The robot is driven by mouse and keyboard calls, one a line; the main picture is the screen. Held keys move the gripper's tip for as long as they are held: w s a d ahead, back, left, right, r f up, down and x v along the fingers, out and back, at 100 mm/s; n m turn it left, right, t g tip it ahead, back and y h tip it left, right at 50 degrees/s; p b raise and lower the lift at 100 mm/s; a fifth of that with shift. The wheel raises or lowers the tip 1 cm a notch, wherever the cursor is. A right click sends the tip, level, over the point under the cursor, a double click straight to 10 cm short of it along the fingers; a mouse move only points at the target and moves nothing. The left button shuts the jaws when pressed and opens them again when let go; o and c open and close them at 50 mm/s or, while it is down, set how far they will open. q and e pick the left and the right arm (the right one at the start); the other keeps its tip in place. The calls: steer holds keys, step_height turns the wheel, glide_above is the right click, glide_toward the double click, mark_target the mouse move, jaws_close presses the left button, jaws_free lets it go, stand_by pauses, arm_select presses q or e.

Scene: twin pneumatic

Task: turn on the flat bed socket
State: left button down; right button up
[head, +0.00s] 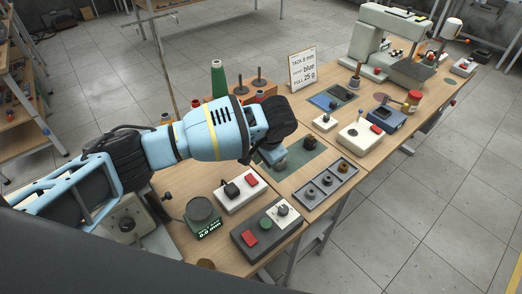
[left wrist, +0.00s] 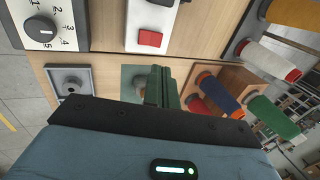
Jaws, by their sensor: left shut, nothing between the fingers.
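A white socket box (head: 240,193) with a black plug and a red rocker switch (head: 251,181) sits on the near table. It also shows at the top of the left wrist view (left wrist: 152,28), with its red switch (left wrist: 150,38). A second white box (head: 358,139) with a red switch stands further right. I cannot tell from labels which is the flat bed socket. My left gripper reaches over the table behind the near socket; its shut, empty fingers show in the left wrist view (left wrist: 158,74), apart from the red switch. My right gripper is not in view.
A grey box with a dial and green button (head: 265,225) stands in front of the near socket. A scale (head: 202,212) is left of it. A grey tray (head: 325,185) lies right. Thread cones (head: 218,80), a sign (head: 302,70) and a sewing machine (head: 383,42) stand behind.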

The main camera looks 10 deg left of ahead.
mark_target(253, 175)
arm_select(q)
steer(key=b+x, duration=0.1)
steer(key=x, duration=0.7)
steer(key=shift+f, duration=0.25)
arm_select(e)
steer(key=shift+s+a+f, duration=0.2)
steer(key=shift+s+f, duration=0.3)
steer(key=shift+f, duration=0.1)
arm_select(q)
steer(key=shift+w, duration=0.1)
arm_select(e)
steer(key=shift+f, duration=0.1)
